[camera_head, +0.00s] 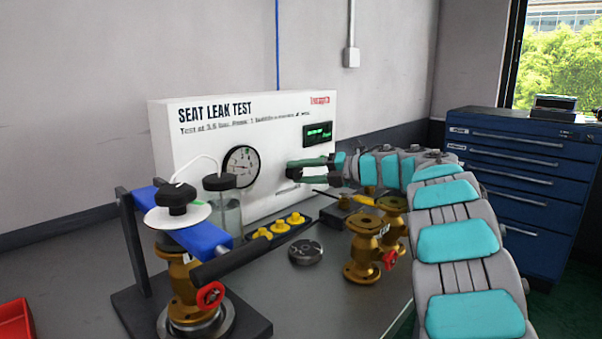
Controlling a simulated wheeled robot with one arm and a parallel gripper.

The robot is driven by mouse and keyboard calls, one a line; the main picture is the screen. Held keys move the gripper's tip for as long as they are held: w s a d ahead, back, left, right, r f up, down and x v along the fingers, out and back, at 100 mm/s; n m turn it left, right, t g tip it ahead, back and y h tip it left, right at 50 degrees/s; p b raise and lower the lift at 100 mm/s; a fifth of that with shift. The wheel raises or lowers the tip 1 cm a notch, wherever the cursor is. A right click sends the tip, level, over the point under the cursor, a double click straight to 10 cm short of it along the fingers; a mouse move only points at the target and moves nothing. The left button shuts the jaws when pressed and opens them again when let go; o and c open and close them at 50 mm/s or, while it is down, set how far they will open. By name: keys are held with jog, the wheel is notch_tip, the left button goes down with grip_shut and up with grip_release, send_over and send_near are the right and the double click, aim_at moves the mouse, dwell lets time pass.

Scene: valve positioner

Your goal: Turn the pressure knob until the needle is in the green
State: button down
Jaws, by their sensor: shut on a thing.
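The white test panel (215,118) reads "SEAT LEAK TEST" and stands at the back of the bench. Its round pressure gauge (241,167) has a white face and a black rim. The needle and any green band are too small to read clearly. My gripper (290,171) reaches in from the right, with its dark green fingers against the panel front, right of the gauge. A small display (318,133) with green text sits above the gripper.
A clamp stand with a blue bar (205,238) holds a brass valve (183,278) at front left. A clear cylinder (230,213) stands below the gauge.

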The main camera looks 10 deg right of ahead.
jog(key=shift+c, duration=1.5)
grip_release()
jog(key=shift+d, duration=0.1)
jog(key=b+v, duration=0.1)
jog(key=v, duration=0.6)
jog(key=shift+s+d, duration=0.2)
jog(key=shift+d, duration=0.05)
